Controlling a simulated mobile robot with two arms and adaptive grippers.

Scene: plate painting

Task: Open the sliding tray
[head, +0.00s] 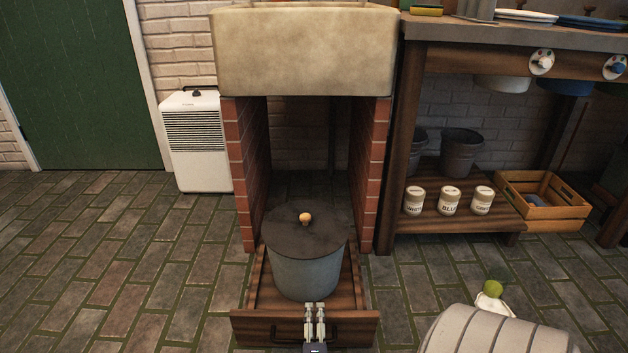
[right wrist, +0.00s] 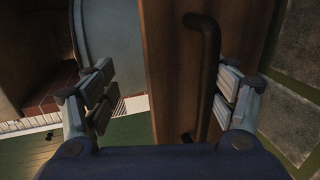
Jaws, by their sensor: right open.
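The wooden sliding tray (head: 250,326) stands pulled out on the floor below the stone sink, between two brick pillars. A grey pot with a dark lid (head: 305,272) sits in it. The tray's dark handle (right wrist: 203,75) runs along its front panel. My right gripper (head: 314,308) is at the front panel, by the handle. In the right wrist view the right gripper (right wrist: 165,95) is open, its fingers on either side of the front panel and handle. I cannot tell whether the fingers touch them. My left gripper is out of view.
A stone sink (head: 305,55) rests on the brick pillars (head: 376,150). A wooden workbench (head: 480,60) with several small jars on its lower shelf stands at right. A grey barrel-like object (head: 490,332) is at lower right. The floor (head: 110,270) left of the tray is clear.

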